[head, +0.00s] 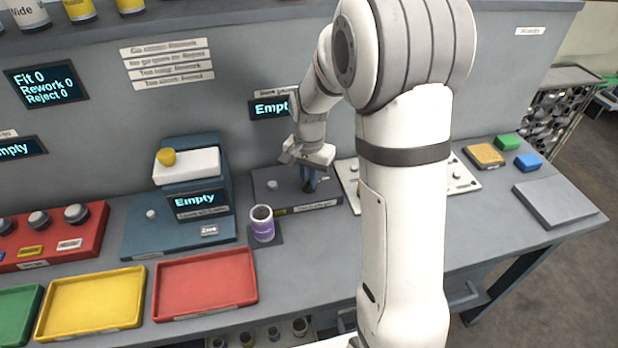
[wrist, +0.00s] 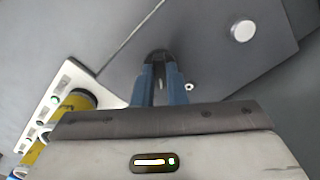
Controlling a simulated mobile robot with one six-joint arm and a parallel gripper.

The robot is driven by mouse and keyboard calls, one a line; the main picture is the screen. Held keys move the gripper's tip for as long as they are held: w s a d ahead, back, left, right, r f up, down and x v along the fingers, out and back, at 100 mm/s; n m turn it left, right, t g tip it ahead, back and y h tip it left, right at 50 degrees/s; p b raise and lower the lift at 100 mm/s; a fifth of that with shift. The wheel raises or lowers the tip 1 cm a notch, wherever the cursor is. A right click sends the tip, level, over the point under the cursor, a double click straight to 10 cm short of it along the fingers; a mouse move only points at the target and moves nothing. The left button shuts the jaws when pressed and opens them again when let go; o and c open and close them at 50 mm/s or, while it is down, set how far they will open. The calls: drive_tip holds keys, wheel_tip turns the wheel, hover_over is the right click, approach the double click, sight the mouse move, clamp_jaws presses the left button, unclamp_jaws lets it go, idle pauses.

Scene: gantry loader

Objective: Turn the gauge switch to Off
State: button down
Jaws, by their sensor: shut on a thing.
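The gauge base (head: 263,192) is a dark grey block on the bench under the right-hand "Empty" display (head: 270,107). A pale round button (head: 272,185) is on its left part and also shows in the wrist view (wrist: 243,31). My gripper (head: 308,188) points down over the right part of this base. In the wrist view its blue fingers (wrist: 160,78) are closed around a small dark part, which I take for the gauge switch (wrist: 161,55). The fingers hide most of it, so its setting cannot be read.
A purple-labelled cup (head: 262,226) stands just in front of the base. A pale board (head: 347,170) with small knobs lies to the right, partly behind my arm. Red (head: 205,284) and yellow (head: 92,303) trays line the front. Coloured blocks (head: 508,142) sit at far right.

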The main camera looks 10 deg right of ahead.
drive_tip(key=n, duration=0.4)
drive_tip(key=shift+n+b, duration=0.3)
drive_tip(key=shift+n, duration=1.5)
drive_tip(key=c, duration=1.5)
unclamp_jaws()
drive_tip(key=shift+o, duration=0.2)
wheel_tip(320, 180, up, 8)
drive_tip(key=shift+f, duration=0.1)
